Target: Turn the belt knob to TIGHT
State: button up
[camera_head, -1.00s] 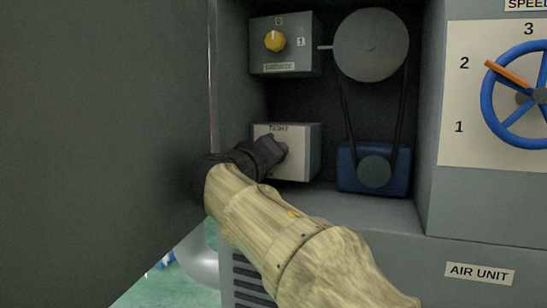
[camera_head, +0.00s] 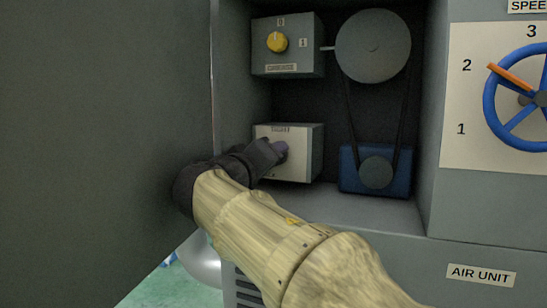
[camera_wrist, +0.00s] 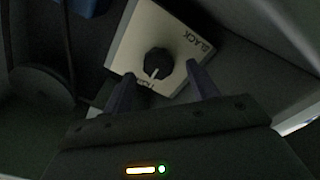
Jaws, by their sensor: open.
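The belt knob (camera_wrist: 157,62) is black and round on a pale box face (camera_wrist: 133,45) in the wrist view. Its white pointer line points down toward a partly hidden label that seems to read TIGHT (camera_wrist: 146,85). The SLACK label (camera_wrist: 198,42) is to the right. My gripper (camera_wrist: 159,70) is open, one finger on each side below the knob, with gaps visible between fingers and knob. In the head view the belt box (camera_head: 303,150) stands on the cabinet floor. My gripper (camera_head: 277,150) is in front of its face and hides the knob.
Above is a box with a yellow knob (camera_head: 277,42). To the right are a grey pulley (camera_head: 373,46), a belt and a blue motor (camera_head: 350,172). A dark door panel (camera_head: 100,120) stands close on the left of my arm. A blue handwheel (camera_head: 515,118) is at far right.

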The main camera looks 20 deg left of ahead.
jog(key=s+p, duration=0.2)
jog(key=s, duration=0.7)
jog(key=shift+a, duration=0.2)
jog(key=shift+w+r, duration=0.1)
